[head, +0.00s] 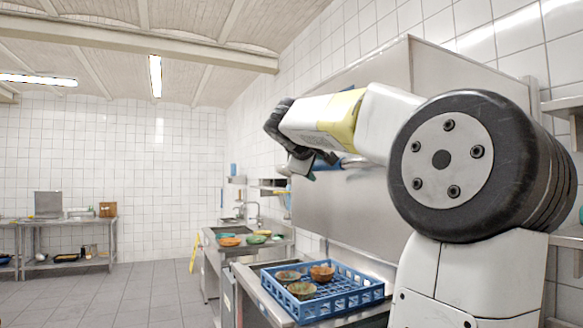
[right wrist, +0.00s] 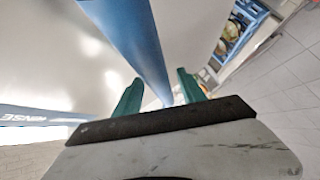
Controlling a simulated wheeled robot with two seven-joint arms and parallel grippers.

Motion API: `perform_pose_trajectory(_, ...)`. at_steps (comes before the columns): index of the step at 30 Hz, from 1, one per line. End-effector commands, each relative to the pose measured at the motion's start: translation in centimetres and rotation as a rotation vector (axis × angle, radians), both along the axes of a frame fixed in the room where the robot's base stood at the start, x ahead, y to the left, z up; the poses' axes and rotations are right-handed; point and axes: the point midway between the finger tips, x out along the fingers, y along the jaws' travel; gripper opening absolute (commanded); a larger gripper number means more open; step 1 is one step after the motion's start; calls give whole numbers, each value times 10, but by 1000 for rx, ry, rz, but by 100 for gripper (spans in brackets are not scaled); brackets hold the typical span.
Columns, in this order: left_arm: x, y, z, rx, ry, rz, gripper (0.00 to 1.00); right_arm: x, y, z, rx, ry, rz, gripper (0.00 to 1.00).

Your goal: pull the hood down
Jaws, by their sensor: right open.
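The hood (head: 312,205) is a large steel box standing raised against the tiled wall in the head view. A blue bar handle (head: 354,162) shows at its front, partly hidden behind my right arm. My right gripper (head: 312,166) is at the handle's left part. In the right wrist view the blue bar (right wrist: 141,45) runs down from the top into the gap between the two green fingers of my open right gripper (right wrist: 160,92). I cannot tell whether the fingers touch the bar. My left gripper is not in view.
Below the hood, a blue rack (head: 338,301) with several bowls stands on a steel counter. A sink counter (head: 250,246) with bowls is beyond it. A steel table (head: 66,222) stands at the far left. The tiled floor at left is clear.

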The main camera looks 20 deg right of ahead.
Motion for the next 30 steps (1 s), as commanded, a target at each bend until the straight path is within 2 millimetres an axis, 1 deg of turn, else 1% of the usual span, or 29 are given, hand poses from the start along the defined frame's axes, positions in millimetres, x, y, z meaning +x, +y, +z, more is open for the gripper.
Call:
perform_pose_trajectory(8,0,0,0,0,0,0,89,3,-2,-1,0,0,0,48)
perform_pose_trajectory(9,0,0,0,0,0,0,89,3,-2,-1,0,0,0,46)
perform_pose_trajectory(11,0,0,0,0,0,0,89,3,-2,-1,0,0,0,34)
perform_pose_trajectory(12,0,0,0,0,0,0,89,3,-2,-1,0,0,0,26)
perform_pose_trajectory(16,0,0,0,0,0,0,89,2,-2,-1,0,0,0,0)
perform_pose_trajectory(30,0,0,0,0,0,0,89,2,-2,-2,1,1,0,0)
